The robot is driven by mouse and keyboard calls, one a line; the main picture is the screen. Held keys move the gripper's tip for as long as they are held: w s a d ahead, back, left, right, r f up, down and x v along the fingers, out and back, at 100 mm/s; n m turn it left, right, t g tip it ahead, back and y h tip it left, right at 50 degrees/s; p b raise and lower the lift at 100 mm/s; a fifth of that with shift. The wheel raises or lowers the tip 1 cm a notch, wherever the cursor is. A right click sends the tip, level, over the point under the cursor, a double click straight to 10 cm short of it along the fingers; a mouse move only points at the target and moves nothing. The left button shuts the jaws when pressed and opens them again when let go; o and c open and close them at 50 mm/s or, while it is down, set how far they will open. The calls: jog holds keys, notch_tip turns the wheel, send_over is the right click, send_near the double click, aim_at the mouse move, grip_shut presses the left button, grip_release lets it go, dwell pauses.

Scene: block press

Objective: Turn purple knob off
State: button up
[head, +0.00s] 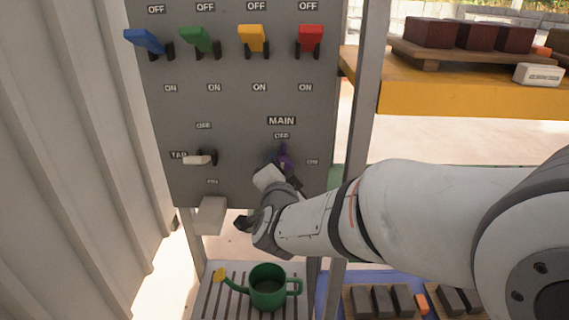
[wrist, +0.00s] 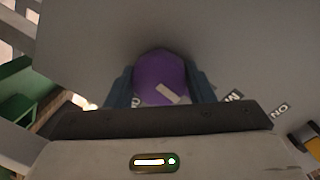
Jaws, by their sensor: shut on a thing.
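The purple knob (head: 285,158) sits low on the grey panel (head: 240,105), below the MAIN label, with an OFF label above it and an ON label to its right. In the wrist view the purple knob (wrist: 160,76) lies between the two blue-grey fingers of my gripper (wrist: 160,88), with a pale pointer mark on its face. My gripper (head: 283,166) is shut on the knob. In the head view my gripper and wrist hide part of the knob, so its exact pointing direction is hard to tell there.
Blue, green, yellow and red levers (head: 253,40) stand along the panel's top. A white TAP lever (head: 197,160) is left of the knob. A green watering can (head: 268,288) stands on a slatted surface below. A metal post (head: 362,120) and a yellow shelf (head: 460,92) are at right.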

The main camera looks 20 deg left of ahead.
jog(key=shift+n, duration=0.5)
jog(key=shift+f, duration=0.1)
jog(key=o, duration=1)
jog(key=shift+c, duration=0.2)
jog(key=p+v, duration=0.1)
jog(key=v, duration=0.6)
jog(key=shift+s, duration=0.4)
